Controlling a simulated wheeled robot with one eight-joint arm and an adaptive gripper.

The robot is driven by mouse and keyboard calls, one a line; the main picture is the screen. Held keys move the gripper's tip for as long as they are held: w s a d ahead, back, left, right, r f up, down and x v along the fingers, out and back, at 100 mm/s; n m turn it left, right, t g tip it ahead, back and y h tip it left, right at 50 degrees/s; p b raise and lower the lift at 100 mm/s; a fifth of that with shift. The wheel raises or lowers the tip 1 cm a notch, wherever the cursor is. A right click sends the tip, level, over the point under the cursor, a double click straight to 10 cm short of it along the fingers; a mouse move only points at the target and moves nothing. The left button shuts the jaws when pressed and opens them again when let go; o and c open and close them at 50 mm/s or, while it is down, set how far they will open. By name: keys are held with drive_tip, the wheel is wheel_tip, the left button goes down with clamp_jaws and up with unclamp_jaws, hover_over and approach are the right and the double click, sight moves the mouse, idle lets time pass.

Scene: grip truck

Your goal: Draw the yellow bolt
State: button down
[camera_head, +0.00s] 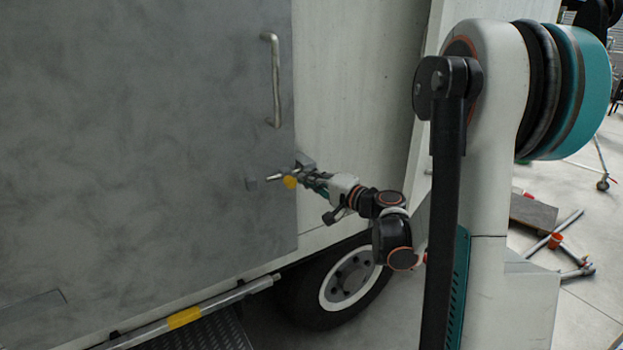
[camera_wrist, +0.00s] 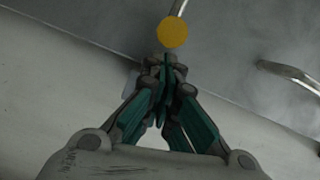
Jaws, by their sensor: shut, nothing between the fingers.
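The yellow bolt knob (camera_head: 290,182) is on the grey door (camera_head: 150,120) of the truck, near the door's right edge. A metal rod runs left from it to a small grey block. My gripper (camera_head: 304,180) is beside the knob, coming in from the right. In the wrist view the yellow knob (camera_wrist: 172,32) shows as a round disc just beyond the fingertips. My gripper (camera_wrist: 165,62) is shut there with its green finger pads together and nothing between them. I cannot tell whether the fingertips touch the knob.
A metal handle (camera_head: 274,80) stands out from the door above the bolt. A rail with a yellow band (camera_head: 184,317) and a wheel (camera_head: 350,280) are below. Loose pipes (camera_head: 565,240) lie on the floor at the right.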

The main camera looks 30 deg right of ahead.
sight(290, 186)
drive_tip(key=a, duration=0.6)
drive_tip(key=shift+s+b, duration=0.15)
drive_tip(key=shift+b, duration=0.25)
